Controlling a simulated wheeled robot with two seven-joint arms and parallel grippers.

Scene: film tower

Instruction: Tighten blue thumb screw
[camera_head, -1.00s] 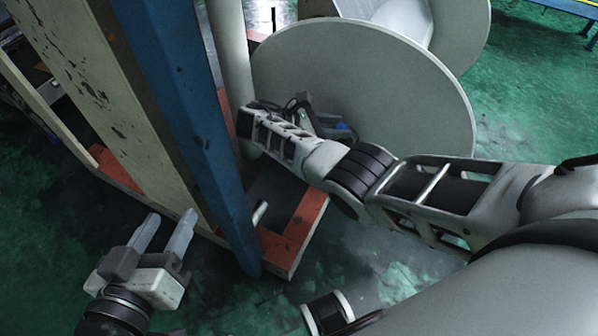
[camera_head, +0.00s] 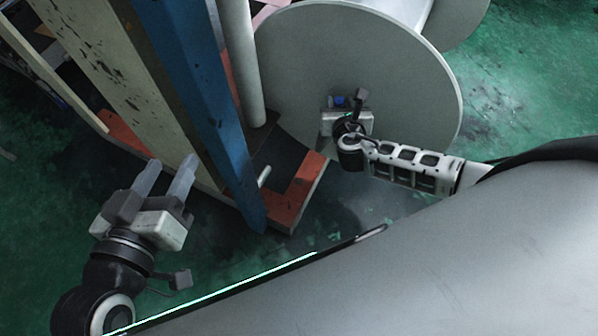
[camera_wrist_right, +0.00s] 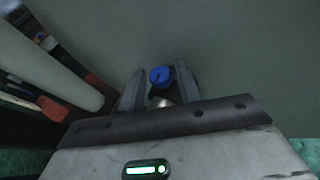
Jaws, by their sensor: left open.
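The blue thumb screw (camera_wrist_right: 159,77) shows in the right wrist view as a round blue head in front of the grey round plate (camera_wrist_right: 210,40). My right gripper (camera_wrist_right: 157,74) is open, one finger on each side of the screw, with a gap on both sides. A small blue part of the screw (camera_head: 338,101) shows in the head view beyond the right gripper's body (camera_head: 346,122). My left gripper (camera_head: 170,168) is open and empty at the lower left, in front of the cream beam.
A large grey disc of a spool (camera_head: 350,50) stands behind the right gripper. A blue post (camera_head: 190,90), a cream beam (camera_head: 95,70) and a grey pole (camera_head: 241,60) stand to the left, by an orange-edged base (camera_head: 300,190). Green floor is open at right.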

